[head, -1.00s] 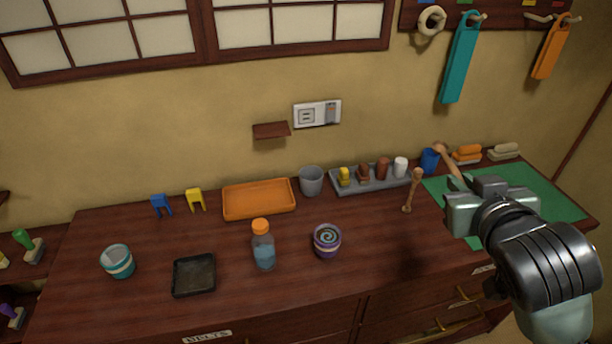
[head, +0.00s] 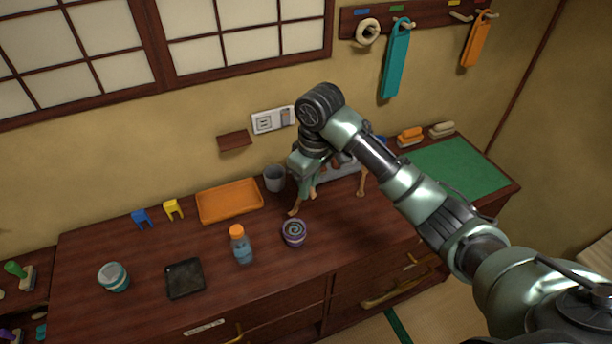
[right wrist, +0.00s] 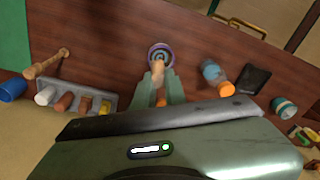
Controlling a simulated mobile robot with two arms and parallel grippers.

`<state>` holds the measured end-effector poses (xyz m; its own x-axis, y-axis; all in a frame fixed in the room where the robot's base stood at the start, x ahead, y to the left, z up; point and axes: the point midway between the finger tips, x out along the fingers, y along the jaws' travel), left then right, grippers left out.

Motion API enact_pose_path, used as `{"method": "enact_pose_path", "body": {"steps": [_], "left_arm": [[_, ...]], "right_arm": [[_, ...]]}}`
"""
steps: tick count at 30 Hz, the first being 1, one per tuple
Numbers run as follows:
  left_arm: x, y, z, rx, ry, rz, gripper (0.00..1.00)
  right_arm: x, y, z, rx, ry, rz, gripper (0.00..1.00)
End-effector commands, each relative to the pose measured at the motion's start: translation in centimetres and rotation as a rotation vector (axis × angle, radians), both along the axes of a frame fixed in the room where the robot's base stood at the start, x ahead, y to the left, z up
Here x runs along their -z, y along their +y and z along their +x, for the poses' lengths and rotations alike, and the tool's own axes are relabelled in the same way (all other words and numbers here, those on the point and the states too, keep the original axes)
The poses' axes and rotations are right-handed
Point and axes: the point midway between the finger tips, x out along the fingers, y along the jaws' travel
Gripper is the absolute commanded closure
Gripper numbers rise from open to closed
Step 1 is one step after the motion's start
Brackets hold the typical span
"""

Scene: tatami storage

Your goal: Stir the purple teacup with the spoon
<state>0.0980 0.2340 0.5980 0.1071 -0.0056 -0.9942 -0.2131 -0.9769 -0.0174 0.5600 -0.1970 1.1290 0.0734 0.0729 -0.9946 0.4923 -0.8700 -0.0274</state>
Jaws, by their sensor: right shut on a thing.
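The purple teacup (head: 294,240) stands upright on the wooden counter, with a swirl pattern on its top. It also shows in the right wrist view (right wrist: 168,51), straight ahead of the fingers. My right gripper (head: 304,186) points down behind the cup and is shut on a wooden spoon (head: 294,210). In the right wrist view, the spoon (right wrist: 157,68) projects from between the fingers and overlaps the cup's near rim. In the head view its lower end shows just behind the cup, apart from it in the picture. My left gripper is not in view.
A bottle with an orange cap (head: 241,246) stands left of the cup. A black tray (head: 185,279), teal cup (head: 113,277), orange tray (head: 229,202) and grey cup (head: 274,178) are nearby. Bare counter lies right of the cup.

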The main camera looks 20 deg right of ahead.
Motion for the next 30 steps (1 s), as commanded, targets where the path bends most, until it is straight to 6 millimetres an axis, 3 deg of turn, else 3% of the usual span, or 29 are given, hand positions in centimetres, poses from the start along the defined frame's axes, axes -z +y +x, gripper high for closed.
{"method": "enact_pose_path", "body": {"steps": [9, 21, 30], "left_arm": [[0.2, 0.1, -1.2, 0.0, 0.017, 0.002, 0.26], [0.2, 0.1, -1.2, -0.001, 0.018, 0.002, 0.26], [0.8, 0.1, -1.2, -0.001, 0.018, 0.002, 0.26]], "right_arm": [[2.1, -0.6, -1.0, 0.001, -0.001, 0.001, 1.0], [4.8, -1.5, -2.4, 0.002, -0.002, 0.0, 1.0], [6.9, -0.8, -1.4, 0.001, -0.003, 0.002, 1.0]]}}
